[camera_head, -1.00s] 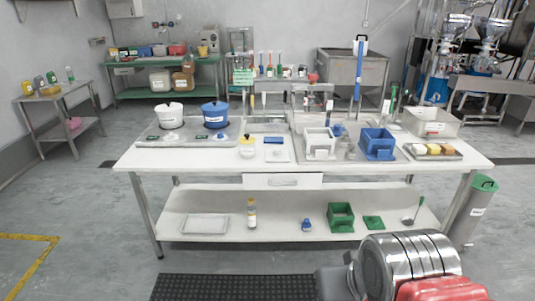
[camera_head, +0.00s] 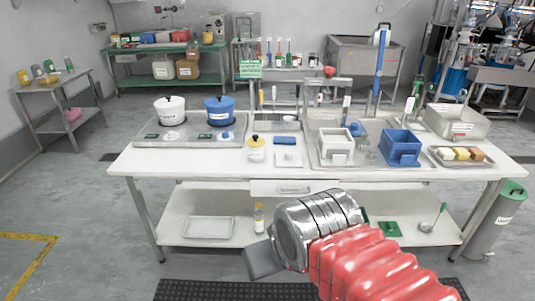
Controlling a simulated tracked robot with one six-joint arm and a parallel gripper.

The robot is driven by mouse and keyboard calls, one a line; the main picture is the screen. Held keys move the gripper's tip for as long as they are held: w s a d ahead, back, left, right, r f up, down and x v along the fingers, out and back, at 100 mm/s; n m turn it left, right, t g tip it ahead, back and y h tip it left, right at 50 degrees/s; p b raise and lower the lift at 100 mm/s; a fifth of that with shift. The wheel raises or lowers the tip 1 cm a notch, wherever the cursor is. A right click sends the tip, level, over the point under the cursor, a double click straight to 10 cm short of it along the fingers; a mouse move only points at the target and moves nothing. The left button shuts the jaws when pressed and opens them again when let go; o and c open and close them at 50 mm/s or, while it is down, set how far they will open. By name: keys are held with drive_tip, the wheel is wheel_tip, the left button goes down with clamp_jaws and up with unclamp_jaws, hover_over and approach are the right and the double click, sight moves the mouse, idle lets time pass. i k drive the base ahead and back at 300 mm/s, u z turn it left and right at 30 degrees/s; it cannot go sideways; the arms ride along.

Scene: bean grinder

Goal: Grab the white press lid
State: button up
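On the white table, a white open box-shaped press (camera_head: 335,146) stands right of the middle, on a metal tray. A flat white piece (camera_head: 289,159) lies to its left, with a small blue piece (camera_head: 285,140) just behind it; I cannot tell for sure whether the flat white piece is the press lid. My arm rises from the bottom right with a red sleeve and a shiny metal joint. A grey block (camera_head: 262,260) sticks out to its left in front of the table. No separate fingertips show there, so the gripper's opening cannot be made out. It is apart from the tabletop things.
A blue box (camera_head: 400,148) stands right of the white one, and a tray of coloured blocks (camera_head: 460,157) is at the right edge. A white pot (camera_head: 171,110) and blue pot (camera_head: 219,111) stand at the left. The table's front left is clear.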

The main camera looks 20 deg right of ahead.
sight(289, 158)
drive_tip(key=u, duration=0.05)
drive_tip(key=i, duration=1.5)
drive_tip(key=z, duration=0.4)
